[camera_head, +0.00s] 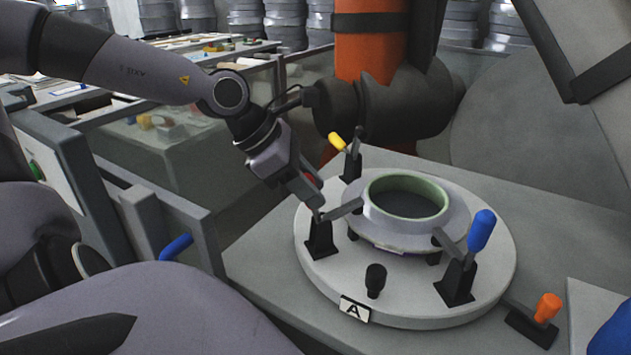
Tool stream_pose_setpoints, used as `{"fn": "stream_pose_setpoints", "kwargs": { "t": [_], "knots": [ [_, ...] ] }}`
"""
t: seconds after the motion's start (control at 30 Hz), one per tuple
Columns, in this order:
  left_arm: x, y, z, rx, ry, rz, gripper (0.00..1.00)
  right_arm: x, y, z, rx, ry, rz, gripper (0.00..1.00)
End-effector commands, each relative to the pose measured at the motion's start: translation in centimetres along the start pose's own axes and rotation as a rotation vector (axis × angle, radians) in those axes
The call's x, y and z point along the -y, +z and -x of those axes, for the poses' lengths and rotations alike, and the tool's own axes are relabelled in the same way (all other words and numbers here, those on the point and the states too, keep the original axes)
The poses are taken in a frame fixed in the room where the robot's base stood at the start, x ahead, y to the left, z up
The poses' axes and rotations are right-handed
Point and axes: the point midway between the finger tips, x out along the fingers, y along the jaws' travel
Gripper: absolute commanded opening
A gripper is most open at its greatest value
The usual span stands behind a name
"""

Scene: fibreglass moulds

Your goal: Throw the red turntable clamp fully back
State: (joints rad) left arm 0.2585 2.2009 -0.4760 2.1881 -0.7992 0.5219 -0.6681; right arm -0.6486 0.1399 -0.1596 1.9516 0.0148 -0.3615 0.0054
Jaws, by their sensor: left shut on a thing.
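The red turntable clamp (320,238) stands at the left edge of a round pale turntable (410,305). Its dark base is upright, and its bar (343,208) points right toward the rim of the ring-shaped mould (455,215). A little of its red handle (311,179) shows beside my left gripper (314,197). My left gripper reaches down from the upper left and is shut on that handle, hiding most of it. Whether the bar touches the mould is hard to tell. My right gripper is not in view.
A blue-handled clamp (481,231) and a yellow-handled clamp (338,142) stand on the same turntable, with a black knob (375,280) and an "A" plate (354,310) at the front. An orange-handled clamp (547,308) sits off to the right. An orange column (368,55) stands behind.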

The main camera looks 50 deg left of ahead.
Motion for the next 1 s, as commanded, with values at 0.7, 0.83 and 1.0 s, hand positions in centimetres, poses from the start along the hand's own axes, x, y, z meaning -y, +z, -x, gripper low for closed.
{"fn": "stream_pose_setpoints", "kwargs": {
  "t": [0.7,0.83,1.0],
  "knots": [
    [1.0,-2.6,0.2,0.282,0.109,-0.047,0.00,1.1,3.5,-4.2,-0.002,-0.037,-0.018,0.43],
    [1.1,-2.8,0.3,0.307,0.119,-0.050,0.00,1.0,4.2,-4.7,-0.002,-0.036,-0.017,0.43],
    [1.2,-2.8,0.4,0.327,0.126,-0.054,0.00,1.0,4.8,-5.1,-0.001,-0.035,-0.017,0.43]
  ]
}}
